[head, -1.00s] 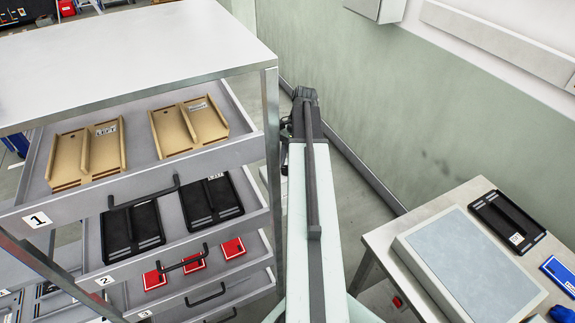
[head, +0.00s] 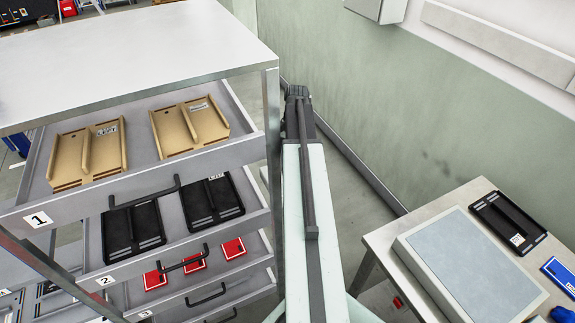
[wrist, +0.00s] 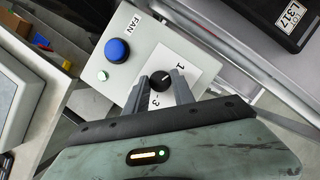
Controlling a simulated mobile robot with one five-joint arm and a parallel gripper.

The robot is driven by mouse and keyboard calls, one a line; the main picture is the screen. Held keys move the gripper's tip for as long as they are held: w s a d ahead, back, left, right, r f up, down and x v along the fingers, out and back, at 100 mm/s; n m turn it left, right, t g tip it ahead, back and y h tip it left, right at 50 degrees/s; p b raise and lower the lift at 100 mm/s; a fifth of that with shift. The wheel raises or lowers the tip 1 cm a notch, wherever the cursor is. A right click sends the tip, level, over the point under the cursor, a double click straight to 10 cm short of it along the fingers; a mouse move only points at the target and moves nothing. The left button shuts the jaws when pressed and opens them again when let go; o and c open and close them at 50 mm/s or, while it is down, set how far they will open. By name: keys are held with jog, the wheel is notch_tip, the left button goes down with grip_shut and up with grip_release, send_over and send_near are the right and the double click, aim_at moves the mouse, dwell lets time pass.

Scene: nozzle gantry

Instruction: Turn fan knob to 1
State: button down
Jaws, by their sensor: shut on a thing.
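My gripper (wrist: 160,87) is shut on the knob, with one grey finger on each side. The knob's exact pointing is hard to make out. In the head view the box and knob are not visible, and my arm stretches away beside the drawer cabinet.
The drawer cabinet (head: 150,50) stands close on the left of my arm with open drawers holding wooden and black trays and red pieces. A green wall (head: 400,110) runs on the right. A table (head: 385,240) with a grey-topped box (head: 470,262) stands at lower right.

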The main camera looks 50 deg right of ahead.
jog(key=c, duration=1.1)
grip_release()
jog(key=p+v, duration=0.7)
jog(key=shift+d+r, duration=0.15)
jog(key=shift+r, duration=0.15)
